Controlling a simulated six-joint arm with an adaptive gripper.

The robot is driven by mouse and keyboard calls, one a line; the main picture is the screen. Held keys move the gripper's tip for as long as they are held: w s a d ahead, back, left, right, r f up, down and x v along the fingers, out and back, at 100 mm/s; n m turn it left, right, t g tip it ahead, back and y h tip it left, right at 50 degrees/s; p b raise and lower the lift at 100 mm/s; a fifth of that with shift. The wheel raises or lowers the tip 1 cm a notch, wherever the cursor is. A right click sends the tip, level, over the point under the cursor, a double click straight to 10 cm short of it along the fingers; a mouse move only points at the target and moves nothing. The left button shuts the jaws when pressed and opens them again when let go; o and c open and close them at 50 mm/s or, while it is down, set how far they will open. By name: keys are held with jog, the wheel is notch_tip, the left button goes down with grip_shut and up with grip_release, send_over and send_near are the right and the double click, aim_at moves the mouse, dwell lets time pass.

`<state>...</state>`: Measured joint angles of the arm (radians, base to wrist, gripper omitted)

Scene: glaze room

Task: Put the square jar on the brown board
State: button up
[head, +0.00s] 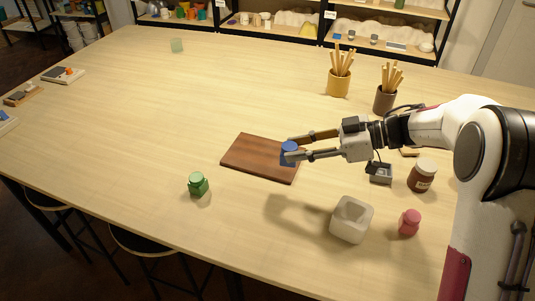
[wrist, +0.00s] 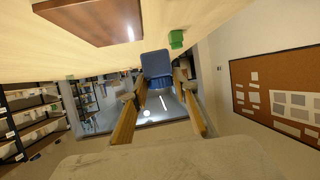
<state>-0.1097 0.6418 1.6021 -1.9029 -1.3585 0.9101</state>
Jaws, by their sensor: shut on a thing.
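A blue jar (head: 289,153) with a squarish body is held between the fingertips of my gripper (head: 291,149). It also shows at the fingertips in the wrist view (wrist: 157,66). In the head view my gripper is shut on it, and it overlaps the right end of the brown board (head: 252,150). In the wrist view the brown board (wrist: 95,20) lies to the upper left of the jar, with a gap between them in the picture. The board's visible top is bare. The jar's exact height above it is hard to tell.
A green jar (head: 198,184) stands in front of the board. Two tool-filled cups (head: 338,84) (head: 384,100) stand behind. The table's left is largely clear.

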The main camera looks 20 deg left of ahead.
aim_at(278, 152)
jog(key=w+a+r+m+t, duration=0.1)
jog(key=w+a+r, duration=0.1)
jog(key=w+a, duration=0.3)
jog(key=shift+w+a+m+t, duration=0.35)
jog(key=shift+a+m+t, duration=0.05)
jog(key=shift+a, duration=0.55)
jog(key=shift+f, duration=3.2)
jog(key=shift+f, duration=1.85)
jog(key=shift+f, duration=0.15)
